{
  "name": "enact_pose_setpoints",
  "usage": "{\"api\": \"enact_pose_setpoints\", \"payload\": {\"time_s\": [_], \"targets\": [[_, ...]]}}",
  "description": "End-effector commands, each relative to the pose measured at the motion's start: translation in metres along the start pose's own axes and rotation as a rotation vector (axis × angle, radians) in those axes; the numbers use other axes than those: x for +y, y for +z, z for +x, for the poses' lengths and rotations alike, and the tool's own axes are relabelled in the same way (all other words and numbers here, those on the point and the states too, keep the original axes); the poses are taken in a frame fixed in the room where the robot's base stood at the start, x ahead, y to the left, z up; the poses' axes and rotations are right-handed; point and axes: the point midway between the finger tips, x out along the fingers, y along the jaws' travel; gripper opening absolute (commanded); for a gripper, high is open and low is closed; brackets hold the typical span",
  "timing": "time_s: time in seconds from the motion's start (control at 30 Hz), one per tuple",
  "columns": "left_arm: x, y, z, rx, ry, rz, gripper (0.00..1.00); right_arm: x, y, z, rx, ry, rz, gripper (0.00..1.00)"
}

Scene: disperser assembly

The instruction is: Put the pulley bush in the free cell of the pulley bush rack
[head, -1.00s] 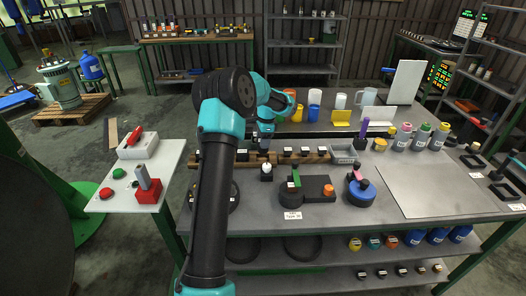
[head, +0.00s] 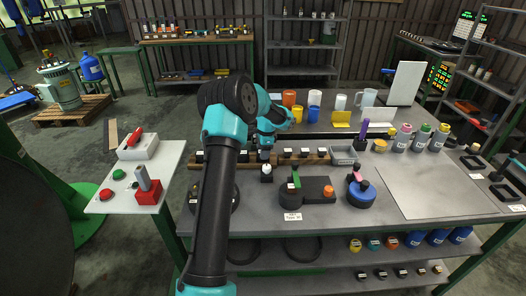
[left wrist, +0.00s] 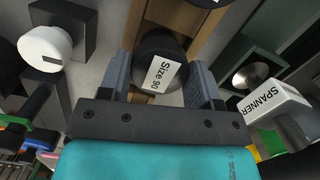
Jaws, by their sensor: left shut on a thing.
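The wooden pulley bush rack (head: 330,158) lies across the bench, with several dark, white-labelled bushes along it. My left gripper (head: 265,149) is over the middle of the rack, behind the white knob on a dark stand. In the left wrist view, my left gripper (left wrist: 160,82) is shut on a black pulley bush (left wrist: 149,45) labelled "Size 90". The wood of the rack (left wrist: 205,32) shows behind and below this bush. Whether the bush sits in a cell or hangs just above it I cannot tell; its underside is hidden. My right gripper is not in view.
A white knob (left wrist: 45,48) stands close to the gripper in the wrist view, and a block labelled "SPANNER" (left wrist: 275,101) is on its other side. Cups (head: 313,112) stand behind the rack.

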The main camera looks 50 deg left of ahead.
Motion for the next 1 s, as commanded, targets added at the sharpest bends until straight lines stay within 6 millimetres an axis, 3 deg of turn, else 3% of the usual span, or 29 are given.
{"api": "enact_pose_setpoints", "payload": {"time_s": [0.23,0.27,0.5,0.83,1.0], "targets": [[0.000,0.000,0.002,0.001,-0.001,0.000,0.12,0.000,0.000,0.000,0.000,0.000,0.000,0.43],[0.000,-0.001,0.003,0.000,0.000,0.000,0.60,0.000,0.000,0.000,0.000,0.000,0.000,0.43],[0.000,0.000,0.002,0.000,0.000,0.000,0.83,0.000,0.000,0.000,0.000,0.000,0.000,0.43],[0.000,0.000,0.000,0.000,0.000,0.000,0.83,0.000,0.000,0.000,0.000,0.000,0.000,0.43],[-0.001,0.000,-0.015,0.002,-0.002,0.000,0.83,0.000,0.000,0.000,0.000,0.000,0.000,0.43]]}}
